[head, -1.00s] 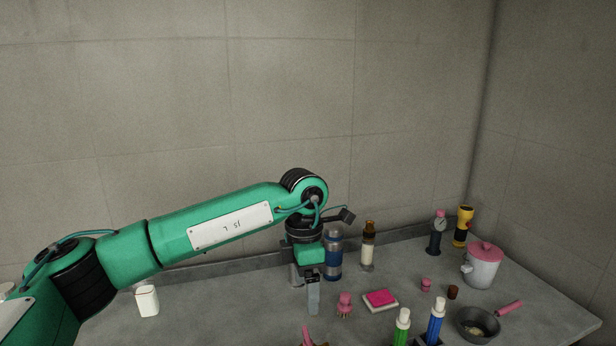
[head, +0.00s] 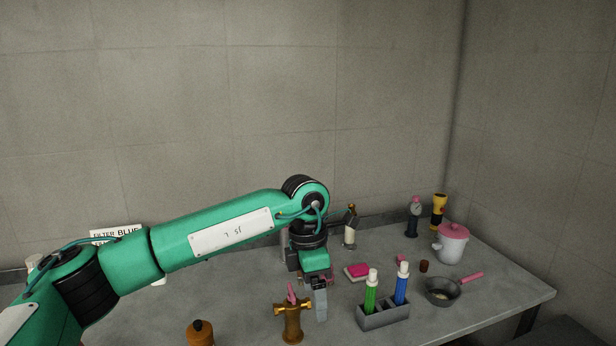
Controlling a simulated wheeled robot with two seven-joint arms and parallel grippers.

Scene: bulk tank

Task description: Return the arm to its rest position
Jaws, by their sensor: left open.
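My left arm comes in from the left, stretched across the picture at mid height. It bends down at the wrist, and its gripper (head: 319,308) points down over the worktop (head: 240,310). The gripper is open, and I see nothing between its fingers. It shows just right of a brass valve-like fitting (head: 291,322) with a pink part on top; whether they touch I cannot tell. My right gripper is not in view.
A grey holder (head: 384,317) with a green and a blue marker stands right of the gripper. Behind are a pink-topped sponge (head: 357,271), a pan (head: 442,292), a white pot (head: 452,245) and a flashlight (head: 438,212). A brown bottle (head: 200,334) stands front left. A sign (head: 115,234) is behind my arm.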

